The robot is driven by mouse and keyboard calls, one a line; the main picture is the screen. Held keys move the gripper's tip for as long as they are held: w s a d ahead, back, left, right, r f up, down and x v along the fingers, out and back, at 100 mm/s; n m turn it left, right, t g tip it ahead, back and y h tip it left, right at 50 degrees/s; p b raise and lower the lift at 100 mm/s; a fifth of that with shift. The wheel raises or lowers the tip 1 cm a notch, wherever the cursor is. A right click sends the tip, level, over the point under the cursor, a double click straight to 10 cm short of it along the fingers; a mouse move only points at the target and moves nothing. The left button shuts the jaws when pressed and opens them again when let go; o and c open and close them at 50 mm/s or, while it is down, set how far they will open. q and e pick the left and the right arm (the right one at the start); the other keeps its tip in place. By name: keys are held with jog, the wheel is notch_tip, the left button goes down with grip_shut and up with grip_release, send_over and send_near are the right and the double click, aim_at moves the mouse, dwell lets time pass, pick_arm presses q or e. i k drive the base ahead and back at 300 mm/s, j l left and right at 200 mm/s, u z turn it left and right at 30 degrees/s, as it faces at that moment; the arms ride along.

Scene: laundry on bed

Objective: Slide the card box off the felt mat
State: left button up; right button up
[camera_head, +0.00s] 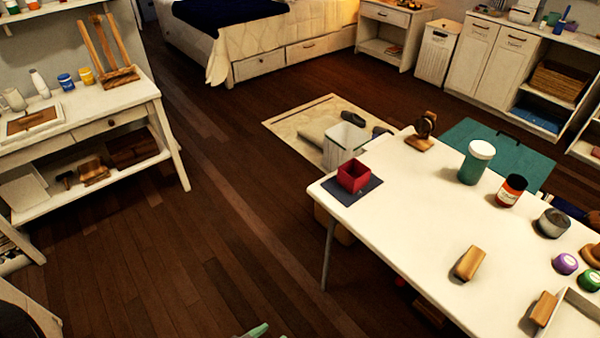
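The card box (354,176), a small red open-topped box, sits upright on the dark grey felt mat (343,194). The mat lies flat near the left corner of the white table (400,226), close to its edge. Bare mat shows along the box's left and front sides. The inside of the box looks empty from here.
The tabletop between box and block is clear. A pale green piece (258,330) shows at the bottom edge, unidentified.

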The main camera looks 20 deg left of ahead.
aim_at(354, 175)
jog(key=u, duration=0.25)
jog(key=i+j+z, duration=0.15)
jog(key=z, duration=0.3)
jog(key=i+j+z, duration=0.1)
jog(key=j+z, duration=0.3)
jog(key=i+j+z, duration=0.2)
jog(key=j, duration=0.2)
jog(key=j+z, duration=0.15)
jog(key=j, duration=0.25)
jog(key=i+j, duration=0.1)
jog(key=j, duration=0.35)
jog(key=i+j+z, duration=0.1)
jog(key=j, duration=0.35)
